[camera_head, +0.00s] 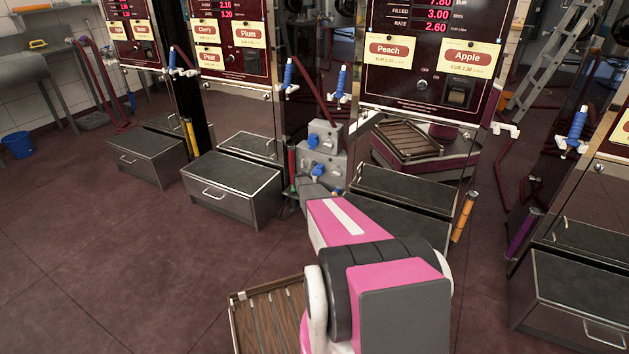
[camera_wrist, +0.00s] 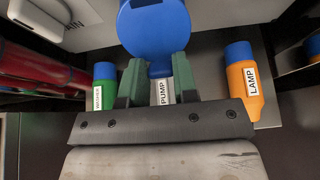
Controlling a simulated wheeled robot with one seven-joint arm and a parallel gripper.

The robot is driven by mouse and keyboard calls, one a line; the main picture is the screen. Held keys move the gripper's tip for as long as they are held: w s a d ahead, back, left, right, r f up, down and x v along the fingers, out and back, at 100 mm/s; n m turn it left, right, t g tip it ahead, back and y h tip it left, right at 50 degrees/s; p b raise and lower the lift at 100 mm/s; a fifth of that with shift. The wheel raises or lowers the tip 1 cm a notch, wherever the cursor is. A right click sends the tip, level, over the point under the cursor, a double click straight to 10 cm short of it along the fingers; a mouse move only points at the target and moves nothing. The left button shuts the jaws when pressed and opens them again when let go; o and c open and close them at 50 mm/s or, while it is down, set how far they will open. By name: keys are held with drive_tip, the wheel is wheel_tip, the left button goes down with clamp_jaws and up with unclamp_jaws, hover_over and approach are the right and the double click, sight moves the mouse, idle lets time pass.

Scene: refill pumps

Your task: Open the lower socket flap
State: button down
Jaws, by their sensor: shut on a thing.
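A grey socket box (camera_head: 318,135) stands between two pumps in the head view. It carries an upper blue flap (camera_head: 312,141) and a lower blue flap (camera_head: 317,170). My gripper (camera_wrist: 160,68) is at the lower part of the box. In the wrist view its green fingers are shut on the narrow lower end of a round blue flap (camera_wrist: 155,28). A white PUMP label (camera_wrist: 163,92) shows between the fingers, below the blue part. In the head view the fingertips are small and partly hidden by my arm. I cannot tell the flap's exact angle.
In the wrist view a green blue-topped piece (camera_wrist: 104,85) is at left and an orange LAMP-labelled one (camera_wrist: 244,85) at right. Red pipes (camera_wrist: 45,75) run at far left. Pump drawers (camera_head: 232,185) flank the box in the head view. Floor at left is clear.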

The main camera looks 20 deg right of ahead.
wheel_tip(320, 180, up, 6)
drive_tip(key=g+y, duration=0.6)
drive_tip(key=y, duration=0.1)
drive_tip(key=shift+s+a+g+y, duration=0.3)
drive_tip(key=shift+s+a+g, duration=0.05)
drive_tip(key=shift+a+g, duration=0.1)
drive_tip(key=shift+r, duration=0.1)
idle(0.4)
drive_tip(key=c, duration=0.9)
unclamp_jaws()
drive_tip(key=shift+s, duration=0.1)
